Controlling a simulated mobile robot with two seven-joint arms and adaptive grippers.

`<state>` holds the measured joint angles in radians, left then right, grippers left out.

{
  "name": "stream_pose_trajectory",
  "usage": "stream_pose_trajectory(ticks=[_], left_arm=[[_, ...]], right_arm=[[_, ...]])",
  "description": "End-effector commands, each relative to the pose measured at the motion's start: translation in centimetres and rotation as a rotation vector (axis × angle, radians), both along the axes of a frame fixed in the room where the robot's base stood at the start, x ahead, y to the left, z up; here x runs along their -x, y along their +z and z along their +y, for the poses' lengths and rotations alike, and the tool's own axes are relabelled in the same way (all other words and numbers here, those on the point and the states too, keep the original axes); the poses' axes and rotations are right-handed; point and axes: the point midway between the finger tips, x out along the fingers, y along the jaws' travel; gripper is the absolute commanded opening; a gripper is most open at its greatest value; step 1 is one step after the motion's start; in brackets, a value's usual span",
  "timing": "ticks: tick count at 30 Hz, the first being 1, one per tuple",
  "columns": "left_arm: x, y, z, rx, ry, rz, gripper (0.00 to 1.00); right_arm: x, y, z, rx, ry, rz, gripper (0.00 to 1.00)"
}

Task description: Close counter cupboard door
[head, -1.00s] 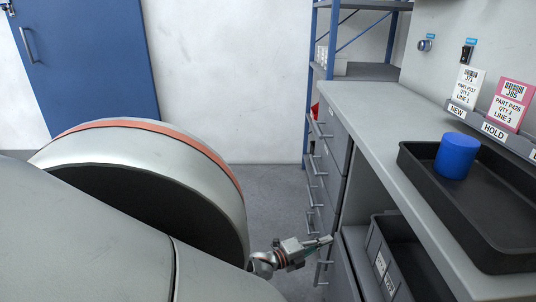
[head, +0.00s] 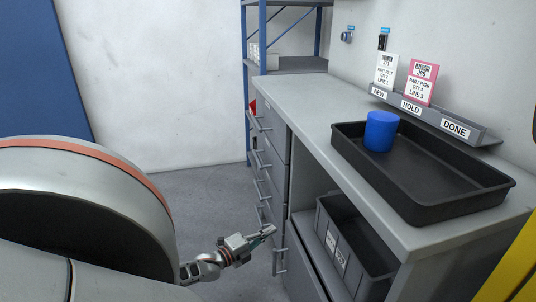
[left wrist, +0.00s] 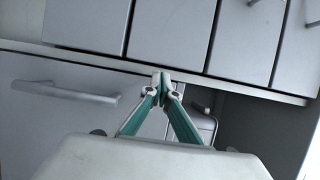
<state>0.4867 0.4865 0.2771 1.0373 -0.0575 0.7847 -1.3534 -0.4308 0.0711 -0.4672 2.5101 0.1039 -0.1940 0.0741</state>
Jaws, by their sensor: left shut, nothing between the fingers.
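The counter (head: 290,97) runs along the right in the head view. Its grey cupboard door (head: 308,270) stands low at the front and is at least partly open, as the space beside it shows. An upright bar handle (head: 279,262) is near its left edge. My left gripper (head: 271,231) is shut and empty, in front of the counter and close to the handle. In the left wrist view its fingertips (left wrist: 162,78) meet in front of a grey panel (left wrist: 65,125) with a bar handle (left wrist: 68,93). Contact cannot be told. My right gripper is out of view.
Several drawers with bar handles (head: 262,160) line the counter's front. A grey bin (head: 335,245) sits under the worktop. A black tray (head: 440,208) with a blue cylinder (head: 380,131) is on top. A blue shelf frame (head: 247,80) stands behind. The floor (head: 215,195) is clear.

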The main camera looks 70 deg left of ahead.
Motion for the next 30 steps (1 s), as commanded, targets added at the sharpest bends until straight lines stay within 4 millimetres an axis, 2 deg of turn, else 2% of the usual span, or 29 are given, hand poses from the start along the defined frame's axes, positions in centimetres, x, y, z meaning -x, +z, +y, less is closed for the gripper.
stream_pose_trajectory(ticks=[1, 6, 15, 26, 29, 30], left_arm=[[1.0, -0.2, 1.3, -0.004, 0.002, 0.006, 0.0], [3.3, -0.4, 4.4, -0.002, 0.004, 0.01, 0.0], [5.8, -0.5, 7.8, 0.001, 0.004, 0.007, 0.0], [6.0, -0.3, 8.1, 0.005, 0.003, 0.003, 0.0], [5.4, -0.3, 6.5, 0.033, -0.017, -0.002, 0.0], [4.9, -0.3, 5.2, 0.056, -0.035, -0.006, 0.0]], right_arm=[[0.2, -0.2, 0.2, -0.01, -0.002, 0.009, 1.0], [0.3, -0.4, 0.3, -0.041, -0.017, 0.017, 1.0], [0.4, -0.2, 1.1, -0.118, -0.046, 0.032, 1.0], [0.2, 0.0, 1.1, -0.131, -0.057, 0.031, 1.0], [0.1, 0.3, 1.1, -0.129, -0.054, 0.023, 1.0], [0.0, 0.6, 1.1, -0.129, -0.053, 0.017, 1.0]])
